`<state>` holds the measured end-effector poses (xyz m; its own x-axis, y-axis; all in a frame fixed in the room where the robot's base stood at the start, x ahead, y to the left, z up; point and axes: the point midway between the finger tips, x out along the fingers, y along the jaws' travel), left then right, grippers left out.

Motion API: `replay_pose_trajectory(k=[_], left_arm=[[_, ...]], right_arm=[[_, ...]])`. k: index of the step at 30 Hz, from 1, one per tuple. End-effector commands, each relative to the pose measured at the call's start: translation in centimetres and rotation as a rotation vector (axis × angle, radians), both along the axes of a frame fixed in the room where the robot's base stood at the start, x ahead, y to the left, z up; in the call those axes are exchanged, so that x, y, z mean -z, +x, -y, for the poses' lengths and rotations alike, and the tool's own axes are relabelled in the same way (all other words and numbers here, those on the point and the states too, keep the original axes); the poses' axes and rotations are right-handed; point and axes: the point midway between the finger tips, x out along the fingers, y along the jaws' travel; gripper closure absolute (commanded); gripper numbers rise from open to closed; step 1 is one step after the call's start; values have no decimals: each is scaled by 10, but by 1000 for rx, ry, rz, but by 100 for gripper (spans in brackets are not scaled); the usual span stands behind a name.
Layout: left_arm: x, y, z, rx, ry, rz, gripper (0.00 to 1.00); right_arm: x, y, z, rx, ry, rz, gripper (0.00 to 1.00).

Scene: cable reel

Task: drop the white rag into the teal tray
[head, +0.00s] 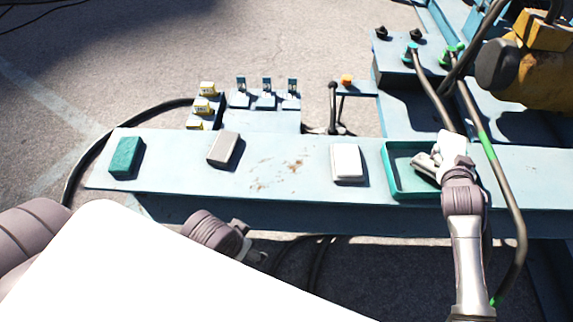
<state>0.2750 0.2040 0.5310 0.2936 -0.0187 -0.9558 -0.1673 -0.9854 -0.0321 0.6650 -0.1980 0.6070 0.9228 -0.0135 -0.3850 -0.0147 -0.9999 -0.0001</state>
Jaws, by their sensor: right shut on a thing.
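The teal tray (389,181) sits on the right part of the light blue beam, with a raised rim and a bare floor at its left. My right gripper (428,163) is over the right side of the tray, shut on the white rag (452,144). The rag bunches up at the gripper, and the gripper and wrist hide part of it and of the tray. My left gripper (254,248) is low in front of the beam, empty as far as shows; its fingers are too unclear to tell their opening.
On the beam (285,178) lie a white block (346,162) just left of the tray, a beige block (223,149) and a green block (126,157). Thick cables (487,145) hang close to my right arm. Levers and switches (266,93) stand behind the beam.

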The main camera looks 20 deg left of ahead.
Motion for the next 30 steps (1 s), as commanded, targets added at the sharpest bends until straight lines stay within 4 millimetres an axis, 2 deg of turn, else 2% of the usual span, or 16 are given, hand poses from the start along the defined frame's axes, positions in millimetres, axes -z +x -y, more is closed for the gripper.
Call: replay_pose_trajectory(k=[12, 13, 17, 30], left_arm=[[-6, -2, 0, -1, 0, 2, 3], [-6, -2, 0, -1, 0, 2, 3], [-6, -2, -1, -1, 0, 2, 3], [-6, -2, 0, 0, -1, 3, 3]], right_arm=[[1, 0, 0, 0, -1, 1, 68], [1, 0, 0, 0, -1, 1, 23], [1, 0, 0, 0, -1, 1, 2], [0, -4, 0, 0, 0, 0, 0]])
